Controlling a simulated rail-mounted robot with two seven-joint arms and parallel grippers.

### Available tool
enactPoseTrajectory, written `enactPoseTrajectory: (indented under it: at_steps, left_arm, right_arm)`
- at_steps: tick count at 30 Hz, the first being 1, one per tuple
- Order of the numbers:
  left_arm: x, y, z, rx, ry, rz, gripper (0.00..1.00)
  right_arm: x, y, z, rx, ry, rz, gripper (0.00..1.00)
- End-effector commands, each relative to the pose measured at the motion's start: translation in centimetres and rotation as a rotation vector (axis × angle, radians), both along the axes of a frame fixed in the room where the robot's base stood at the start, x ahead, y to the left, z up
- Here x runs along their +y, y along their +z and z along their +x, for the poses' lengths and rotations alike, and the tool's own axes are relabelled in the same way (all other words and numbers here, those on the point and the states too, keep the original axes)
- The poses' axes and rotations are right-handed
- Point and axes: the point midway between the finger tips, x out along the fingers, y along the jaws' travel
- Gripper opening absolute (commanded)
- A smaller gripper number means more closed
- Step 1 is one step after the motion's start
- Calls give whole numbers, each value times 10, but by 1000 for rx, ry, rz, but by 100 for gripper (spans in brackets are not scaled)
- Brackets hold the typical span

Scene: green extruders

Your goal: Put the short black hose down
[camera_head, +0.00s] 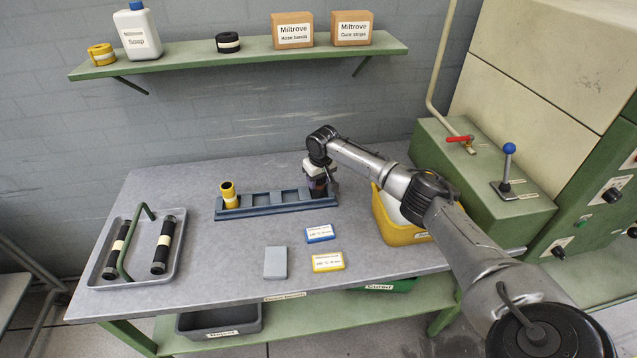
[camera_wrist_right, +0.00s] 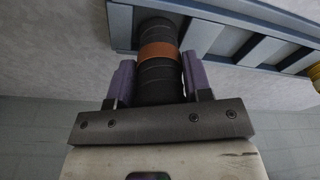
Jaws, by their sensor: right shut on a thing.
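My right gripper (camera_head: 319,178) is shut on the short black hose, at the right end of a blue rack (camera_head: 262,210) on the table. In the right wrist view, the black hose (camera_wrist_right: 158,80) with a brown band stands between the gripper's purple fingers (camera_wrist_right: 157,72). Its far end is at the rack's end compartment, which also shows in the wrist view (camera_wrist_right: 225,40). I cannot tell whether the hose bears on the bottom of the compartment. In the head view the gripper hides most of the hose. My left gripper is not in view.
A yellow hose (camera_head: 230,198) stands at the rack's left end. A grey tray (camera_head: 97,272) with two black hoses and a green handle lies at left. A yellow bin (camera_head: 397,232) is right of the rack.

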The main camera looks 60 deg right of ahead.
Motion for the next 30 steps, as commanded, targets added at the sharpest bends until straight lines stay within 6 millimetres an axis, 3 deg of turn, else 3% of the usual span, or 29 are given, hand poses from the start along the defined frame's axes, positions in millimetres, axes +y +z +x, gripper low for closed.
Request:
enactPoseTrajectory:
  at_steps: [13, 14, 21, 30]
  left_arm:
    - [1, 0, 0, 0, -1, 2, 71]
    - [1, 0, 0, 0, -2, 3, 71]
    - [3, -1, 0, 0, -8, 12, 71]
    - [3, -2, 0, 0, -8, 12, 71]
  right_arm:
    - [0, -9, 0, 0, -1, 0, 20]
    - [0, -10, 0, 0, -1, 0, 46]
    - [0, -10, 0, 0, -1, 0, 69]
    - [0, -8, 0, -1, -1, 0, 71]
